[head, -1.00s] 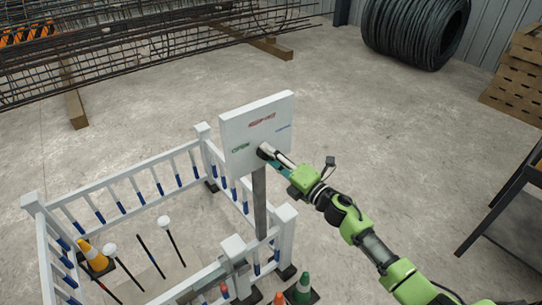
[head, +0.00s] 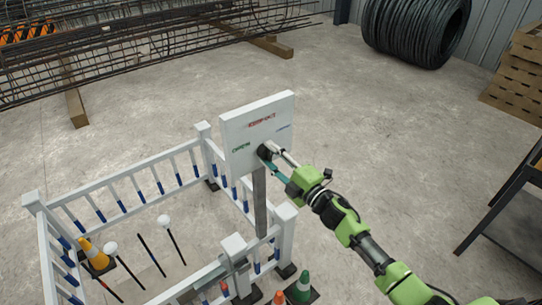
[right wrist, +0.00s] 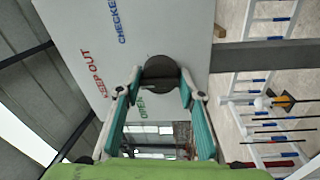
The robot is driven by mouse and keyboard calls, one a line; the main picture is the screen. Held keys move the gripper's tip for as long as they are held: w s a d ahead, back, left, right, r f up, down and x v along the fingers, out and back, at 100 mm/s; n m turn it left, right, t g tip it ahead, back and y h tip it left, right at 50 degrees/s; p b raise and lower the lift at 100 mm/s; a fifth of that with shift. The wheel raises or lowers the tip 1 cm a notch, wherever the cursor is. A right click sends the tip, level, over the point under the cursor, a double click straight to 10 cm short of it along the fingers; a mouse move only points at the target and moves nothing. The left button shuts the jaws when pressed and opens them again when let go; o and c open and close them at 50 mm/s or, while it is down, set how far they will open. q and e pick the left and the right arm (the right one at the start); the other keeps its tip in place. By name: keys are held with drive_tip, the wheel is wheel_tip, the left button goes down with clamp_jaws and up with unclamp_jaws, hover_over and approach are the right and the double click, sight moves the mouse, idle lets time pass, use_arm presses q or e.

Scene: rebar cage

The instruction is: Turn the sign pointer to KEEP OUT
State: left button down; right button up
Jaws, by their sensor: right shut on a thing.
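A white sign board (head: 259,125) stands on a grey post (head: 260,200). It bears red, green and blue words; in the right wrist view the board (right wrist: 190,35) reads KEEP OUT (right wrist: 93,73) in red, CHECKED (right wrist: 119,20) in blue, and a green word partly behind a finger. A dark round knob (right wrist: 161,68) sits on the board's face. My right gripper (right wrist: 160,84) is shut on this knob, one finger on each side. In the head view my right gripper (head: 272,158) meets the board's lower middle. Which word the pointer faces is unclear. My left gripper is out of view.
A dark shelf frame (head: 505,190) is at the right.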

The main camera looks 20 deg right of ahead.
drive_tip(key=shift+f, duration=0.2)
drive_tip(key=o, duration=0.9)
drive_tip(key=shift+o, duration=0.8)
drive_tip(key=shift+r, duration=0.1)
drive_tip(key=shift+s, duration=0.15)
drive_tip(key=v, duration=1.1)
drive_tip(key=shift+s+d, duration=0.2)
drive_tip(key=shift+s, duration=0.15)
